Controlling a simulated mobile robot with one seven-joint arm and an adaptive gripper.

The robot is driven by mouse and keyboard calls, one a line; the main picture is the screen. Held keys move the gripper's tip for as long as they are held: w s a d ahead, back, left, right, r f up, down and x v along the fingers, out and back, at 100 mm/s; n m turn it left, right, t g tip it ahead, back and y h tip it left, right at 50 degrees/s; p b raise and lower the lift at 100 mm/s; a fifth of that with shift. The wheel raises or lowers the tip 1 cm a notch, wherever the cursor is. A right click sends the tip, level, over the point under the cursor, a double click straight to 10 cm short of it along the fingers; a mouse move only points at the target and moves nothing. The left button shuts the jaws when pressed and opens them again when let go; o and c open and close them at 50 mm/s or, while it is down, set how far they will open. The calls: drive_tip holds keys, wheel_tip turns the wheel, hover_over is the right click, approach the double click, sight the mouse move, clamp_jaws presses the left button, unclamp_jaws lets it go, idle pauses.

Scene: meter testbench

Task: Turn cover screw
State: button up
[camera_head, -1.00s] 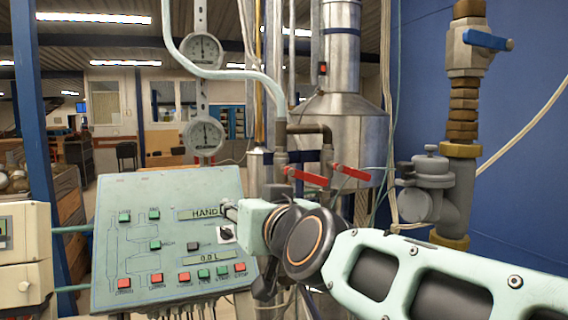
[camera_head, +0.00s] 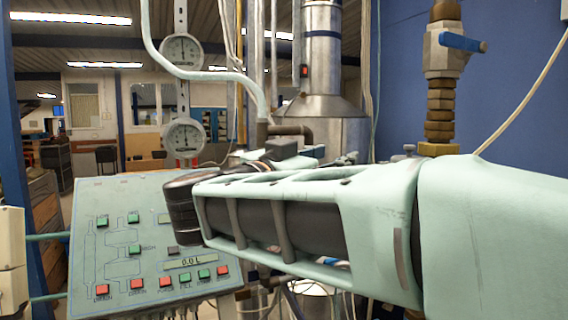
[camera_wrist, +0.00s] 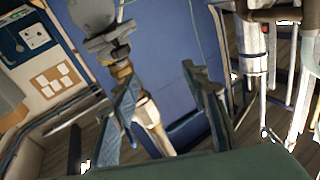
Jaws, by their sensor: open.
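No cover screw can be made out for certain. A grey pipe fitting with a round cap (camera_wrist: 105,38) hangs at the top of the wrist view, on a pipe with brass and pale sections. In the head view only the tip of its cap (camera_head: 409,149) shows above my arm, which hides the rest. My gripper (camera_wrist: 160,85) is open and empty in the wrist view. Its two fingers are apart, with the pipe and the blue wall behind the gap, and the grey fitting lies beyond the left finger. My arm hides most of the gripper in the head view.
A control panel (camera_head: 95,240) with red and green buttons stands at left, partly behind my arm. A pipe with a blue-handled valve (camera_head: 445,50) rises at right. Two dial gauges (camera_head: 183,95) and a steel vessel (camera_head: 322,75) stand behind. The blue wall (camera_head: 520,90) is at right.

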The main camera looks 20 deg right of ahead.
drive_tip(key=s+f+m+g+h, duration=0.1)
drive_tip(key=s+f+g, duration=0.1)
drive_tip(key=s+g, duration=0.2)
drive_tip(key=p+x, duration=0.1)
drive_tip(key=x, duration=1)
drive_tip(key=shift+w+d, duration=0.15)
drive_tip(key=shift+d, duration=0.05)
drive_tip(key=shift+r, duration=0.1)
clamp_jaws()
drive_tip(key=shift+t+p, duration=0.35)
drive_tip(key=shift+t, duration=0.05)
